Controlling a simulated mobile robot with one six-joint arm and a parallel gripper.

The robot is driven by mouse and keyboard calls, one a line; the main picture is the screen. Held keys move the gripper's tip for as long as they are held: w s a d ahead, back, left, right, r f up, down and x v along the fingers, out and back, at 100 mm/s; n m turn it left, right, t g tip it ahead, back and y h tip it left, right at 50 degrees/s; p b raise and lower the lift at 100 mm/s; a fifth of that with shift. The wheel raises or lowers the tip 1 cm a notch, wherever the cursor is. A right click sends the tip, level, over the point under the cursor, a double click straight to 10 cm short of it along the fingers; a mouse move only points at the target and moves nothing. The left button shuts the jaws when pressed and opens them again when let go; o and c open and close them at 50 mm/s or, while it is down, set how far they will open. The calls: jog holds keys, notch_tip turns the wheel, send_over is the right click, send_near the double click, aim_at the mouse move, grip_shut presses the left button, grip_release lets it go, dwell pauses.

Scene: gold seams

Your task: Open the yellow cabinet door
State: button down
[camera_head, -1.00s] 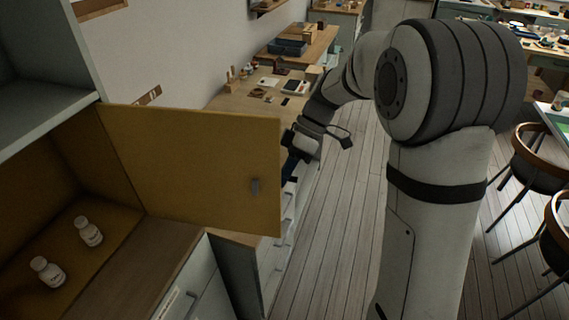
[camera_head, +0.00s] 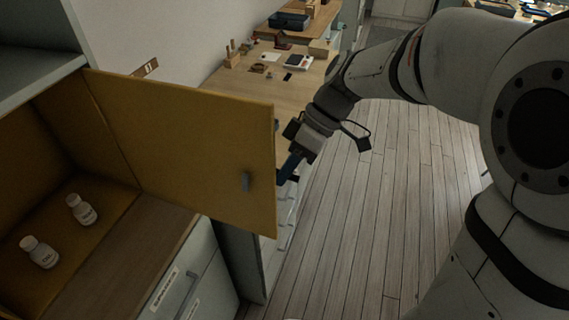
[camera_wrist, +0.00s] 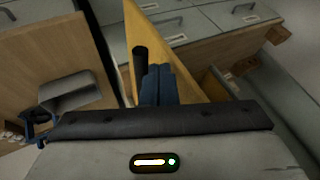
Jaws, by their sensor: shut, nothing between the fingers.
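The open cabinet (camera_head: 60,165) shows a yellow inside with two white bottles, one (camera_head: 82,209) behind the other (camera_head: 39,252). My gripper (camera_head: 288,170) is at the door's free right edge, partly hidden behind it. In the wrist view its blue fingers (camera_wrist: 159,84) are together and empty, beside the door (camera_wrist: 140,40) and its dark handle (camera_wrist: 140,65). Contact with the door cannot be told.
A wooden workbench (camera_head: 262,85) with small tools and boxes stands along the wall behind the door. Grey drawers (camera_head: 190,285) sit below the cabinet. The plank floor (camera_head: 345,230) to the right of the door is clear.

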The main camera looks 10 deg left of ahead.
jog(key=shift+a, duration=0.15)
jog(key=shift+s+r, duration=0.1)
jog(key=p+v, duration=0.5)
jog(key=v, duration=0.5)
jog(key=s+d+f+m+t+h, duration=0.2)
jog(key=s+d+m+t+h, duration=0.1)
jog(key=d+m, duration=0.5)
jog(key=s+d+f+m+t+h, duration=0.2)
jog(key=s+d+m+t+h, duration=0.1)
jog(key=s+d+m, duration=0.3)
jog(key=d+m+t, duration=0.1)
jog(key=d+m, duration=0.1)
jog(key=shift+f+m+t, duration=0.2)
jog(key=shift+m+t, duration=0.1)
jog(key=shift+t, duration=0.1)
